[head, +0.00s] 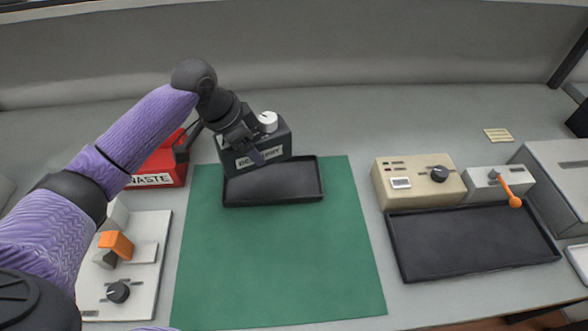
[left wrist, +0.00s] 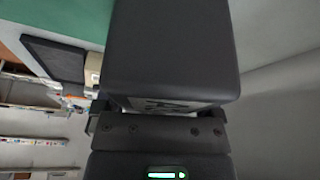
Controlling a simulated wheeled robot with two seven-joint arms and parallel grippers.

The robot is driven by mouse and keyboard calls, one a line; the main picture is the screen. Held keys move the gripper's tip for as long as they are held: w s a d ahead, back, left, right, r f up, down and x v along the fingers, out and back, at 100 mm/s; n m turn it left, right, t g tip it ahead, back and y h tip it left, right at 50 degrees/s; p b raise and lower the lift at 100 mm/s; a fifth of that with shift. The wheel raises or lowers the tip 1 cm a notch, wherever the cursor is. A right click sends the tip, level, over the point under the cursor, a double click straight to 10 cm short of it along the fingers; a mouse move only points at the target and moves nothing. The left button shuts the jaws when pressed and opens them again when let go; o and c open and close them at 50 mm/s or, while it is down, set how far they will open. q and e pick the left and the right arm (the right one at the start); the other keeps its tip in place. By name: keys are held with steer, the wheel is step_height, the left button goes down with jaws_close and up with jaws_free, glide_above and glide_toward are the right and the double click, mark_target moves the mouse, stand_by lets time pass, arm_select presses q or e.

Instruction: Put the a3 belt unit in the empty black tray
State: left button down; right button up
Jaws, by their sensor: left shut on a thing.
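My left gripper (head: 246,150) is at the dark station behind the small black tray on the green mat. In the left wrist view it is shut on a plain dark grey block (left wrist: 172,50) with a pale label low on its near side; the label is unreadable. In the head view I cannot clearly separate this block from the dark station. The small black tray (head: 285,188) stands empty at the mat's far edge. A larger black tray (head: 475,245) on the right is also empty. My right gripper is not in view.
The dark station (head: 284,140) has a white knob and a partly hidden label. A red WASTE bin (head: 165,165) is to its left. A beige device (head: 418,182) and a white device with an orange lever (head: 500,187) stand behind the larger tray.

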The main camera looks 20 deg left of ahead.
arm_select(q)
steer(key=shift+w+a+f+b, duration=0.35)
steer(key=shift+w+a+f, duration=0.1)
steer(key=shift+w, duration=0.25)
steer(key=f+b, duration=0.1)
steer(key=f, duration=0.2)
steer(key=f+b, duration=0.1)
steer(key=f, duration=0.1)
steer(key=f+b, duration=0.1)
steer(key=f, duration=0.2)
steer(key=shift+s+f, duration=0.25)
steer(key=shift+f, duration=0.1)
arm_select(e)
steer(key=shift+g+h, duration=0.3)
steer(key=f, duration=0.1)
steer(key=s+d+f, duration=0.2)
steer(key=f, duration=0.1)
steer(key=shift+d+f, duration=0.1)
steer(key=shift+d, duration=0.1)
